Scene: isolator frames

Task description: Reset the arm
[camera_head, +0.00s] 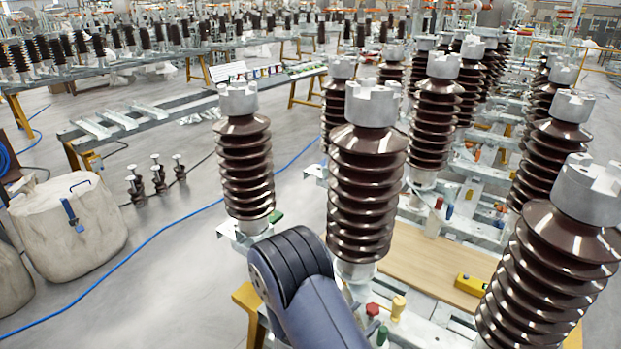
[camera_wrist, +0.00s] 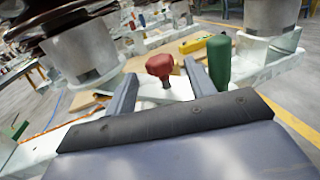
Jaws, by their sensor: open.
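My arm (camera_head: 305,285) reaches in from the bottom of the head view, beside a brown ribbed insulator (camera_head: 365,190). My gripper is not visible in the head view. In the wrist view my gripper (camera_wrist: 158,68) is open, its two grey fingers spread apart. A red-topped handle (camera_wrist: 160,66) shows in the gap between the fingers, and I see no finger touching it. A green handle (camera_wrist: 219,62) stands just right of the right finger. The red handle (camera_head: 372,310) and green handle (camera_head: 382,335) also show in the head view, next to a yellow one (camera_head: 398,307).
More insulators stand at left (camera_head: 245,165) and right (camera_head: 555,260). A yellow tool (camera_head: 470,285) lies on a wooden board (camera_head: 430,258). Pale sacks (camera_head: 70,220) and a blue hose (camera_head: 150,238) are on the floor at left. Open floor lies between them and the frame.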

